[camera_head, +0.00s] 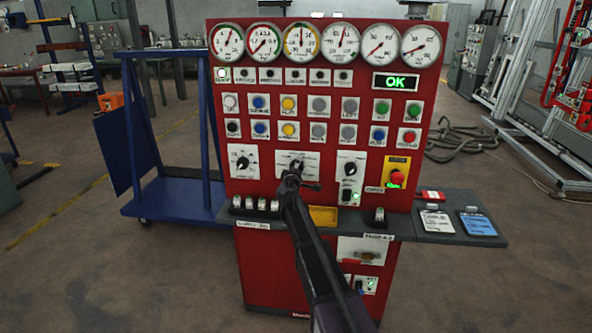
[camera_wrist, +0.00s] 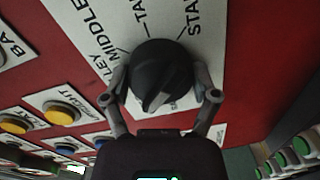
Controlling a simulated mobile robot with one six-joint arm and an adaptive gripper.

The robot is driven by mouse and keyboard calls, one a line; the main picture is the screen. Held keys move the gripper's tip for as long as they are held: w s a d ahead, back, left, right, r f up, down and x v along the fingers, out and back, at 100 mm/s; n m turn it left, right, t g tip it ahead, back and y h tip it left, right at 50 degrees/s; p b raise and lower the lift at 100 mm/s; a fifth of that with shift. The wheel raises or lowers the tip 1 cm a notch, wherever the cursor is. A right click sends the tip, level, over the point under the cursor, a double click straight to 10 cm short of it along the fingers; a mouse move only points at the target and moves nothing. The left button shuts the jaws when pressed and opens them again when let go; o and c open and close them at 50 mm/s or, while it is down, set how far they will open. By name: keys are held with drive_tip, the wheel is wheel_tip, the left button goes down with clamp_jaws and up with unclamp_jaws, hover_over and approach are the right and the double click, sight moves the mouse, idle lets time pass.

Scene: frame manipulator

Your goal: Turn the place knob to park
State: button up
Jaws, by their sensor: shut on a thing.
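The black round knob (camera_wrist: 160,70) fills the middle of the wrist view, on a white label plate. The plate's words are partly cut off or covered; "MIDDLE", "TA…" and "STA…" are readable around the far and left sides. "PARK" cannot be read. The knob's raised ridge runs to its lower-left side in that view. My gripper (camera_wrist: 160,82) has one finger on each side of the knob, closed on it. In the head view my gripper (camera_head: 291,179) is at the middle plate (camera_head: 312,159) of the red panel, largely hiding its lower part.
Other knobs flank it: a left knob (camera_head: 242,163) and a right knob (camera_head: 350,169). A red emergency button (camera_head: 397,178) on yellow is farther right. Gauges, buttons and a green "OK" display (camera_head: 396,82) are above. A grey shelf (camera_head: 440,234) juts out below.

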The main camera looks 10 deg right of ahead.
drive_tip(key=shift+w, duration=0.15)
drive_tip(key=o, duration=1)
drive_tip(key=shift+n, duration=0.3)
